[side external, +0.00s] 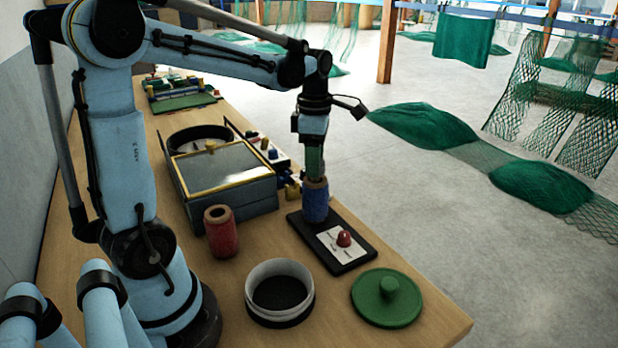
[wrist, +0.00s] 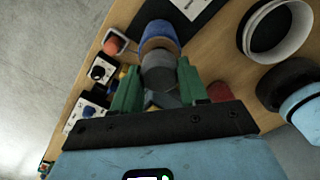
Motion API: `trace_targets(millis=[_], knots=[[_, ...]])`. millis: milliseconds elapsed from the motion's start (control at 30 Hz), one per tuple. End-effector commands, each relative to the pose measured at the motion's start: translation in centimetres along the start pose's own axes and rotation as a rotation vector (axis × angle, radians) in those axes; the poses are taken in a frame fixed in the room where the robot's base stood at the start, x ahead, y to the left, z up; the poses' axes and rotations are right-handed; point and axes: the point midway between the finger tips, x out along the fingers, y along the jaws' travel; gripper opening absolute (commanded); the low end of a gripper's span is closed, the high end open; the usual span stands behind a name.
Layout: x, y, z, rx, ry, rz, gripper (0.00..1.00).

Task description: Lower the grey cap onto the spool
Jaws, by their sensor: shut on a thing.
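A blue spool (side external: 315,205) stands upright on the far end of a black board (side external: 353,262). My gripper (side external: 315,174) points straight down over it, its green fingers close to the spool's top. In the wrist view my gripper (wrist: 156,88) is shut on the grey cap (wrist: 159,74), between the two green fingers. The blue spool shows beyond the cap in the wrist view (wrist: 157,29), with its tan top rim partly covered by the cap. The cap is hidden by the fingers in the side view. I cannot tell whether cap and spool touch.
Nearby are a red spool (side external: 220,232), a white ring-shaped container (side external: 279,274) and a green lid (side external: 387,298). A grey box with a yellow-edged lid (side external: 224,166) is left of my gripper. The table's edge lies close on the right.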

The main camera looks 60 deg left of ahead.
Motion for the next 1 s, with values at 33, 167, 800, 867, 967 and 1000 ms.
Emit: trace_targets(millis=[33, 167, 800, 867, 967, 1000], knots=[[0.1, 0.0, 0.0, 0.0, 0.0, 0.0, 0.14], [0.4, 0.0, 0.0, 0.0, 0.0, 0.0, 0.14], [1.4, 0.0, 0.0, 0.0, 0.0, 0.0, 0.55], [1.4, 0.0, 0.0, 0.0, 0.0, 0.0, 0.64], [1.3, 0.0, 0.0, 0.0, 0.0, 0.0, 0.73], [1.3, 0.0, 0.0, 0.0, 0.0, 0.0, 0.73]])
